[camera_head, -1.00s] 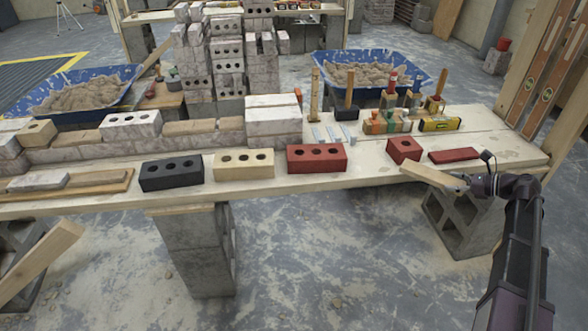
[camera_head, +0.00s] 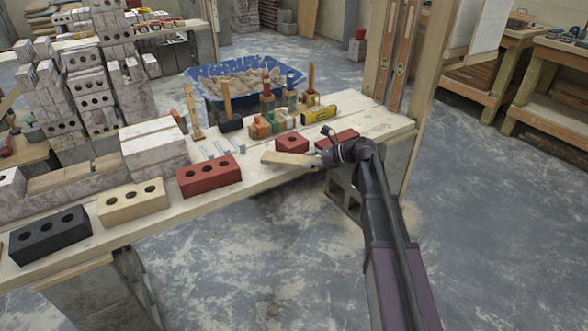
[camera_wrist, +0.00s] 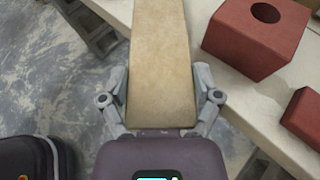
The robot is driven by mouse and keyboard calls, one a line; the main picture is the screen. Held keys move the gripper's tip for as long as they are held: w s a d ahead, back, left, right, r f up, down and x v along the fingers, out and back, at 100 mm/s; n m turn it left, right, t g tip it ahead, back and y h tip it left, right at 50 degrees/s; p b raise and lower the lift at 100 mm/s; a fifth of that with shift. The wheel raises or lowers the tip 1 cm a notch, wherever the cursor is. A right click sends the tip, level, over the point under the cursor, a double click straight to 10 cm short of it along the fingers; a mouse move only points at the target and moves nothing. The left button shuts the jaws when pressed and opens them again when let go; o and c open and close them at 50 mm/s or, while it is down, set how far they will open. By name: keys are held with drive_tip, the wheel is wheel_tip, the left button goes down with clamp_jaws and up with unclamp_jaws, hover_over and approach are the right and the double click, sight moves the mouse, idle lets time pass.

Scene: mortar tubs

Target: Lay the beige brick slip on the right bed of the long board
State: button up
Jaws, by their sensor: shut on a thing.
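The beige brick slip (camera_head: 286,159) is a long, flat, pale tan piece. My gripper (camera_head: 314,160) is shut on it, near the front edge of the bench by the small red block. In the wrist view the slip (camera_wrist: 160,45) runs away from my gripper (camera_wrist: 160,88), with a finger against each long side. Its far end is cut off by the top of the picture.
The bench (camera_head: 235,196) carries a black brick (camera_head: 50,236), a cream brick (camera_head: 133,203), a red brick (camera_head: 210,176), a small red block (camera_head: 292,143) and a red slip (camera_head: 338,140). Concrete floor (camera_head: 480,230) is clear at right.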

sight(297, 158)
drive_tip(key=a, duration=0.1)
drive_tip(key=w+a, duration=0.1)
drive_tip(key=a, duration=0.3)
drive_tip(key=shift+w+a+f, duration=0.15)
drive_tip(key=shift+w+f, duration=0.05)
drive_tip(key=shift+f, duration=0.05)
drive_tip(key=shift+f+b, duration=0.1)
drive_tip(key=shift+b, duration=0.2)
drive_tip(key=shift+f+b, duration=1.65)
drive_tip(key=shift+f, duration=0.1)
drive_tip(key=o, duration=1.1)
